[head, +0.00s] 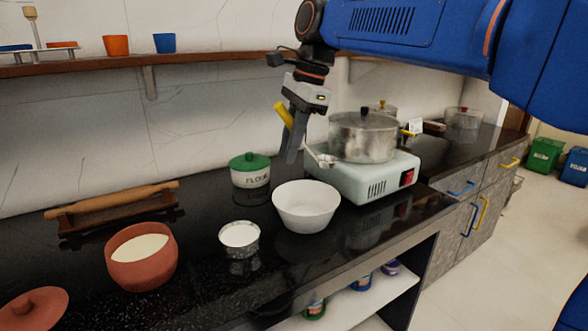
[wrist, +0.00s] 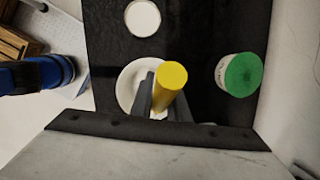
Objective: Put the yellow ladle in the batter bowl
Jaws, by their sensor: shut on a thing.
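The yellow ladle (head: 284,115) is in my gripper (head: 291,152). Its yellow handle slants up to the left, and its metal scoop (head: 322,158) shows at the lower right, beside the stove. In the wrist view, the yellow handle (wrist: 172,82) stands between the fingers of my gripper (wrist: 160,90). The white bowl (head: 306,208) stands on the black counter below the gripper. It also shows in the wrist view (wrist: 125,84), partly hidden behind the fingers. A terracotta pot (head: 142,268) with pale, creamy contents stands at the left. I cannot tell which one is the batter bowl.
A small metal cup (head: 239,240) with white contents stands left of the white bowl. A green-lidded flour jar (head: 250,176) is behind it. A pale stove (head: 360,176) with a metal pot (head: 362,138) stands to the right. A rolling pin (head: 112,200) rests at the back left.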

